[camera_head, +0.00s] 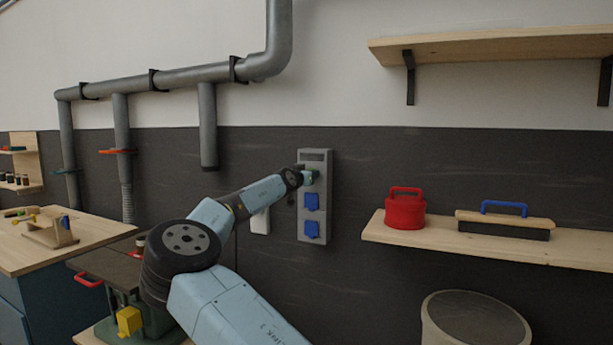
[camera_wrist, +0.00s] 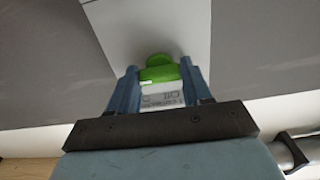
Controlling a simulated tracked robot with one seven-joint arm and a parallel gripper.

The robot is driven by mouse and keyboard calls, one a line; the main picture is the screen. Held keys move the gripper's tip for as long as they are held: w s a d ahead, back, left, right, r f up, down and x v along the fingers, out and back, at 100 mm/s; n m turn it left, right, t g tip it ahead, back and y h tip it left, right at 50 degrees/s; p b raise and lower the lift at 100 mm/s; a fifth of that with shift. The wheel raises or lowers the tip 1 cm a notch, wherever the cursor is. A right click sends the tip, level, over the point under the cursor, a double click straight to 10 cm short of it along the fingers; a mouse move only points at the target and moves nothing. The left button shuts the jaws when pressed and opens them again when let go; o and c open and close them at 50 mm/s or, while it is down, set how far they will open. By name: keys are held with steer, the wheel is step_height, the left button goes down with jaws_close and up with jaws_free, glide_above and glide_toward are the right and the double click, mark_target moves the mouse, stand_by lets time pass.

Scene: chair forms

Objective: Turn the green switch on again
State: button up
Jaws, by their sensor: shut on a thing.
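The green switch (camera_wrist: 160,72) shows in the wrist view between my two fingers, on the light grey face of a panel. A white label with dark print, partly hidden, lies beside it. My gripper (camera_wrist: 160,78) is shut on the green switch, one finger at each side. In the head view the grey panel (camera_head: 316,238) hangs upright on the dark wall. My gripper (camera_head: 311,177) is at the upper part of the panel, and the switch is mostly hidden there.
Two blue sockets (camera_head: 312,202) sit on the panel below my gripper. A white box (camera_head: 260,222) is on the wall to the left. At the right, a wooden shelf (camera_head: 480,245) holds a red canister (camera_head: 405,210) and a blue-handled brush (camera_head: 504,222).

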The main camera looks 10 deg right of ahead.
steer(key=shift+a+f, duration=0.1)
steer(key=shift+f, duration=0.1)
steer(key=o, duration=0.7)
steer(key=shift+w, duration=0.15)
steer(key=o, duration=0.3)
steer(key=shift+r, duration=0.1)
steer(key=shift+o, duration=0.2)
steer(key=v, duration=1.3)
steer(key=shift+s+a, duration=0.2)
steer(key=shift+s, duration=0.15)
